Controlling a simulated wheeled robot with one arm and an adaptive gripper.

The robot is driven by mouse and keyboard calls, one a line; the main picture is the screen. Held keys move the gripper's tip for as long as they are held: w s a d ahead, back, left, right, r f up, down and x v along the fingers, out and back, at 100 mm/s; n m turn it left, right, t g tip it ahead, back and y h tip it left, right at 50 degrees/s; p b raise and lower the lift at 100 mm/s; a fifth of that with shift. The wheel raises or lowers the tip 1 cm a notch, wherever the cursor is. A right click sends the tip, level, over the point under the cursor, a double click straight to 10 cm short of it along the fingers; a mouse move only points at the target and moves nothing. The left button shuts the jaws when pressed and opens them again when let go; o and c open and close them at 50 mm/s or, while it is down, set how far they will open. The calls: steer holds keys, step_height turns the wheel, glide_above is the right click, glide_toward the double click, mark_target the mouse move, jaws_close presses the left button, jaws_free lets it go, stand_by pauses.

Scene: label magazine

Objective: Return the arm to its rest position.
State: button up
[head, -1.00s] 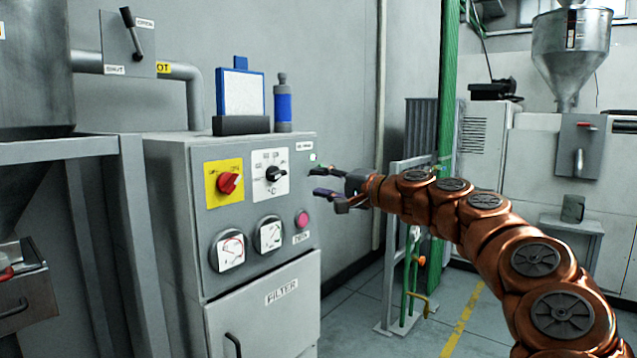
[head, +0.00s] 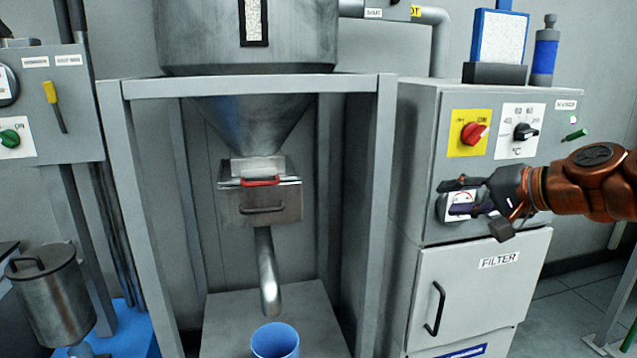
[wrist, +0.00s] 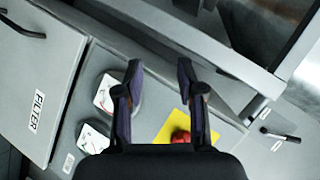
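My copper-coloured arm (head: 590,183) reaches in from the right edge of the head view, roughly level. My gripper (head: 450,197) points left in front of the grey control cabinet (head: 405,170) and covers part of its gauges. In the wrist view the two dark fingers of my gripper (wrist: 160,75) stand apart with nothing between them. The wrist view shows the cabinet face tilted, with the yellow plate and red knob (wrist: 181,137) behind the right finger. Whether the fingers touch the cabinet I cannot tell.
A hopper (head: 250,120) on a grey frame (head: 390,130) stands left of the cabinet. A blue cup (head: 275,340) is below its spout. A lidded metal pot (head: 50,295) stands at far left. The filter door (head: 470,290) has a protruding handle. Open floor shows at lower right.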

steer(key=s+a+f+n+g+h, duration=0.15)
steer(key=s+a+f+g, duration=0.25)
steer(key=s+a+f, duration=0.4)
steer(key=s+a+f+n+g+h, duration=0.1)
steer(key=s+a+f+n+g, duration=0.25)
steer(key=s+f, duration=0.45)
steer(key=s+d+f+n+g+h, duration=0.1)
steer(key=s+d+f+g+h, duration=0.15)
steer(key=s+f, duration=0.5)
steer(key=s+d+f+g+h, duration=0.25)
steer(key=s+f, duration=0.35)
steer(key=s, duration=0.3)
step_height(320, 180, up, 25)
steer(key=s+p, duration=0.1)
steer(key=p, duration=2.3)
steer(key=shift+s, duration=0.35)
